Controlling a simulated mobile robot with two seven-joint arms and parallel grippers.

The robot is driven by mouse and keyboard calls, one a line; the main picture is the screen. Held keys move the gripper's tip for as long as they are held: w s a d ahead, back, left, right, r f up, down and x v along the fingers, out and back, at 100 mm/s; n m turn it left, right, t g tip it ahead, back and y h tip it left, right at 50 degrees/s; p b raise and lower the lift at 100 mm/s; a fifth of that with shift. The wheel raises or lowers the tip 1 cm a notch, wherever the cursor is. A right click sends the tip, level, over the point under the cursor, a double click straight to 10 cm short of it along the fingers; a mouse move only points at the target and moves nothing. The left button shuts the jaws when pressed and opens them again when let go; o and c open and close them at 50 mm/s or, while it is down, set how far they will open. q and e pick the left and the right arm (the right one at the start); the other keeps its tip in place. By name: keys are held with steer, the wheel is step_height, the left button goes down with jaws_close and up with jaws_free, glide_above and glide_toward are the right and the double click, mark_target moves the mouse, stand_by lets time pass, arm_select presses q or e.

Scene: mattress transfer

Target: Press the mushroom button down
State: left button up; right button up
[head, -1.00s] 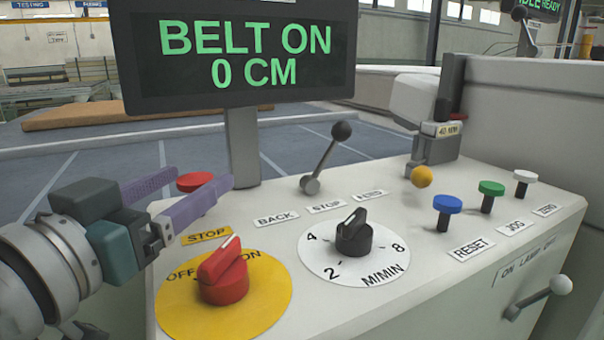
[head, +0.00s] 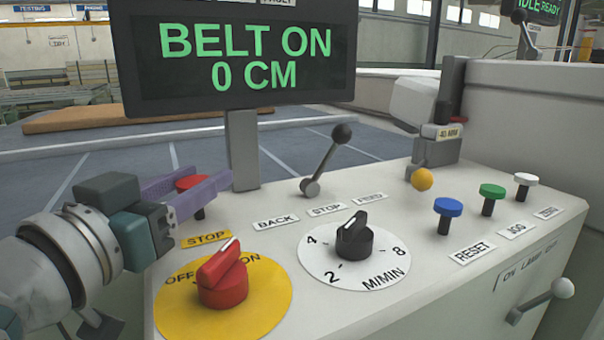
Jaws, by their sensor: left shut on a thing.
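The red mushroom button (head: 193,182) stands on the console's left back part, behind the yellow STOP label (head: 206,240). Its cap shows between the purple fingers, and part of its dark stem shows below. My left gripper (head: 207,181) comes in from the left and is shut on the button, with one finger on the near side and one on the far side. The near finger hides part of the cap. I cannot tell how far down the button sits. My right gripper is not in view.
A red OFF/ON knob (head: 223,276) on a yellow disc stands in front of the button. A black speed dial (head: 354,238), a black-balled lever (head: 326,162) and the screen (head: 240,55) reading BELT ON 0 CM are to the right. Blue, green and white buttons stand further right.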

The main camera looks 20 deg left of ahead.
arm_select(q)
jaws_close()
